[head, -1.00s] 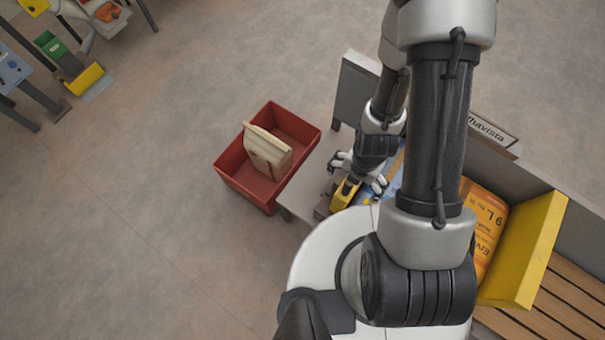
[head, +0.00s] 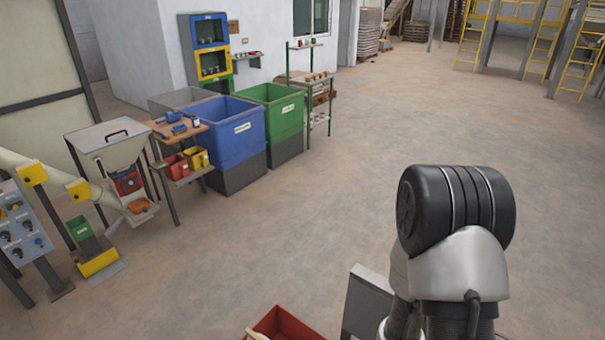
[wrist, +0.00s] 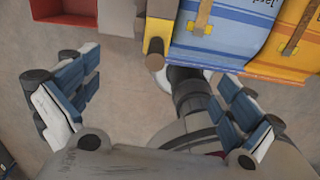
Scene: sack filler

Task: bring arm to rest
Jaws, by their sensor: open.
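My gripper (wrist: 155,108) shows in the wrist view with its two padded fingers spread wide apart. Nothing is between the fingers; bare floor and part of my own body show below them. In the head view a bent part of my arm rises at the lower right, and the gripper itself is out of that picture. A blue bag (wrist: 225,30) and an orange-yellow bag (wrist: 291,45) lie at the top right of the wrist view, beyond the fingers and apart from them.
A red bin (head: 285,325) stands at the bottom of the head view, beside a grey panel (head: 367,305). A blue bin (head: 235,130) and a green bin (head: 275,110) stand further back. A hopper (head: 110,145) is at left. The middle floor is clear.

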